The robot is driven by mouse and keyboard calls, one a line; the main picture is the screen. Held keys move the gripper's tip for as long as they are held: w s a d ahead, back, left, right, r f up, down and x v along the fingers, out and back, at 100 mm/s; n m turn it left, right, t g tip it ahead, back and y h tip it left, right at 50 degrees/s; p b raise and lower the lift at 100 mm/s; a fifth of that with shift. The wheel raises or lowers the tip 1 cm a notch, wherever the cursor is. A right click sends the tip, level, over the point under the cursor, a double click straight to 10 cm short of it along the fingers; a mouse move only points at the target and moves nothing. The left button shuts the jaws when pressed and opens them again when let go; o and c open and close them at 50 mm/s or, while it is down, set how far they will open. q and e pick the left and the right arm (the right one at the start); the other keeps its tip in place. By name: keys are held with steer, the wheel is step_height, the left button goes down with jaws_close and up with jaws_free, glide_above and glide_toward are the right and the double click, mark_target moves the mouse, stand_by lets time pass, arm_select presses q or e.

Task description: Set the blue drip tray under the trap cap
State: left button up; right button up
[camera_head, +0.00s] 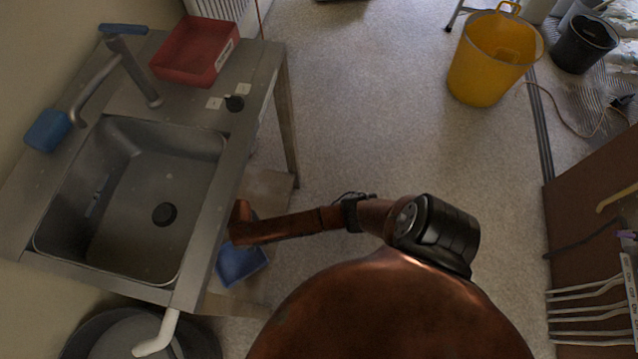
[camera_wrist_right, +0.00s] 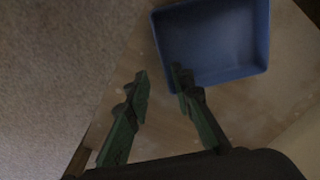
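The blue drip tray (camera_head: 241,263) shows partly below the front edge of the sink unit, on a low brown board. In the right wrist view the tray (camera_wrist_right: 212,40) is empty and fills the upper right. My right gripper (camera_wrist_right: 159,76) is open; one finger overlaps the tray's near left corner and the other is outside, over the board. Whether a finger touches the tray I cannot tell. In the head view the copper arm reaches left to the unit's edge, its gripper hidden. The trap cap is not visible; the sink top hides the space below. My left gripper is not in view.
The steel sink (camera_head: 130,200) has a faucet, a blue sponge (camera_head: 47,131) and a red tray (camera_head: 195,50) on its top. A unit leg (camera_head: 286,130) stands near the arm. A white pipe (camera_head: 158,334) shows at lower left. The floor (camera_head: 360,120) is clear toward a yellow bucket (camera_head: 490,65).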

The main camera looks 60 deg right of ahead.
steer(key=s+f+n+y, duration=0.15)
steer(key=s+f, duration=0.25)
steer(key=s, duration=0.7)
steer(key=s+d+r+n, duration=0.1)
steer(key=s+d, duration=0.3)
steer(key=s, duration=0.5)
steer(key=s+d+n+h, duration=0.1)
steer(key=s+d, duration=0.3)
steer(key=s, duration=0.6)
steer(key=s+d+r+n, duration=0.1)
steer(key=s+d+n, duration=0.1)
steer(key=s, duration=0.7)
steer(key=shift+s+d+r, duration=0.3)
steer(key=shift+s+d, duration=0.05)
steer(key=shift+d, duration=0.55)
